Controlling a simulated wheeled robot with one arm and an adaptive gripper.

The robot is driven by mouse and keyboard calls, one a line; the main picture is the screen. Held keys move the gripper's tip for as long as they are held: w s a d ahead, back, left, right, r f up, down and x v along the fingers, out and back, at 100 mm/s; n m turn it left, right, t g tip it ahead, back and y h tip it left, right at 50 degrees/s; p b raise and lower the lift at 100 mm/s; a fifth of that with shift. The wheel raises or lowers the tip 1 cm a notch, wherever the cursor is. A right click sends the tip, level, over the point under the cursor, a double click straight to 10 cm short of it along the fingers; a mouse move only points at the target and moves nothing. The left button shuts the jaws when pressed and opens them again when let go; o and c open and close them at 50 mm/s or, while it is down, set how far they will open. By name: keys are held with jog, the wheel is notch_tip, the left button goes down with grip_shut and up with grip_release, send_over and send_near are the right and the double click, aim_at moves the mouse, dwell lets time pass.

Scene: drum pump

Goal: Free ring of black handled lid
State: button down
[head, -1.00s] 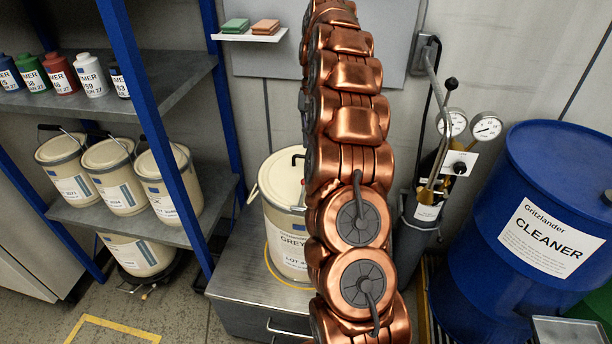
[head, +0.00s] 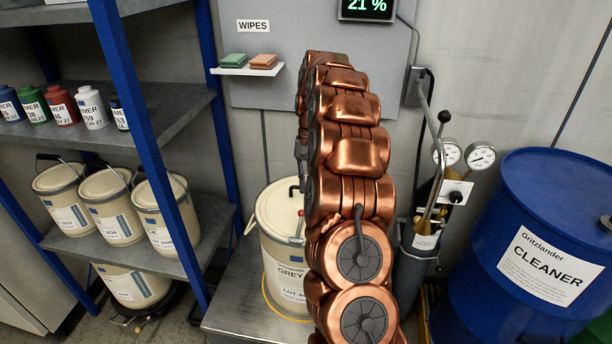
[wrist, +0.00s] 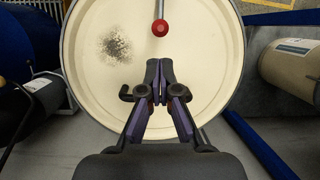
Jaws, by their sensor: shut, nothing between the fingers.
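A cream bucket (head: 284,270) with a "GREY" label stands behind my arm, which hides its right part. Its lid (head: 274,210) is cream, with a bent black handle (head: 293,187) and a red knob (head: 301,213) near the arm. The wrist view looks at a round cream face (wrist: 205,75) with a grey rim ring (wrist: 242,60), a dark speckled patch and a red ball (wrist: 160,28) on a thin rod. My gripper (wrist: 160,66) is shut and empty in front of this face, its tips below the red ball and apart from it in the picture.
Several cream buckets (head: 113,215) sit on the blue-framed shelf at left. A blue cleaner drum (head: 545,240) stands at right. Two gauges (head: 481,157) and a pipe stand between drum and arm. A small wall shelf (head: 248,71) holds wipes. The metal bench (head: 235,300) is bare beside the bucket.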

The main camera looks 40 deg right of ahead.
aim_at(299, 224)
jog(key=shift+p+x, duration=0.45)
jog(key=shift+x, duration=2.55)
